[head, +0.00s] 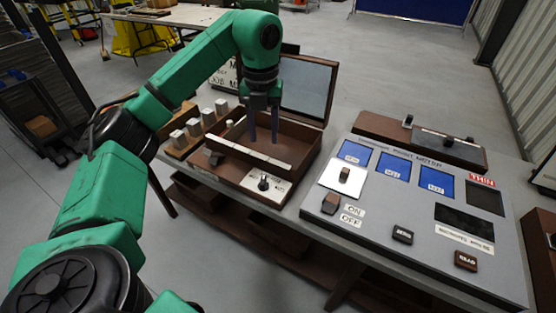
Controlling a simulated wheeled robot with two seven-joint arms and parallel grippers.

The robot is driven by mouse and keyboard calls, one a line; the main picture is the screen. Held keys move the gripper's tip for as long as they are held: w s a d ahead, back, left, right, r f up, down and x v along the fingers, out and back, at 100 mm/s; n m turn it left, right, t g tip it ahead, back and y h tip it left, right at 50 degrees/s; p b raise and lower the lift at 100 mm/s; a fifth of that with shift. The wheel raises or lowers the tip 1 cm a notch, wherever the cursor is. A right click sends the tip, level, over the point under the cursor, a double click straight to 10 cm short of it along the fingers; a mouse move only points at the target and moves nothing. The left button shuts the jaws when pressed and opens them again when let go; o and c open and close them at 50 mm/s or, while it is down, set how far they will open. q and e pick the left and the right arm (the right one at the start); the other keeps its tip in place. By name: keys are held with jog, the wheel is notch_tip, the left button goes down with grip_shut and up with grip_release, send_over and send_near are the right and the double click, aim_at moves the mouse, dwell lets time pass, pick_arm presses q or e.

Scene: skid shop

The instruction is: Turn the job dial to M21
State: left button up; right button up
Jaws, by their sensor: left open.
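A grey control panel (380,235) lies on the bench at the right. A small knob (344,174) stands on a white plate (328,178) at the panel's left; its pointing direction is too small to tell. Three blue label fields (394,167) lie above and right of it; their lettering is too small to read surely. My left gripper (264,139) points down with its two fingers apart and empty, over an open wooden case (310,137) left of the panel. It is clear of the panel knob. My right gripper is out of view.
The case has a raised lid (306,88) and a black knob (263,183) on its front plate. A row of pale blocks (194,126) stands left of the case. A wooden tray (385,126) lies behind the panel.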

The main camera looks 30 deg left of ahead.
aim_at(263, 180)
pick_arm(q)
jog(key=s+f, duration=0.1)
jog(key=f, duration=0.1)
jog(key=s+f+b, duration=0.1)
jog(key=s+f, duration=0.1)
jog(key=f, duration=0.1)
jog(key=shift+f+b, duration=0.35)
jog(key=f, duration=0.2)
jog(key=w+f, duration=0.1)
jog(key=f, duration=0.2)
notch_tip(263, 180, down, 2)
jog(key=shift+f, duration=0.15)
jog(key=shift+s+f, duration=0.1)
jog(key=shift+f, duration=0.1)
jog(key=shift+d+f, duration=0.1)
jog(key=shift+c, duration=0.9)
grip_shut()
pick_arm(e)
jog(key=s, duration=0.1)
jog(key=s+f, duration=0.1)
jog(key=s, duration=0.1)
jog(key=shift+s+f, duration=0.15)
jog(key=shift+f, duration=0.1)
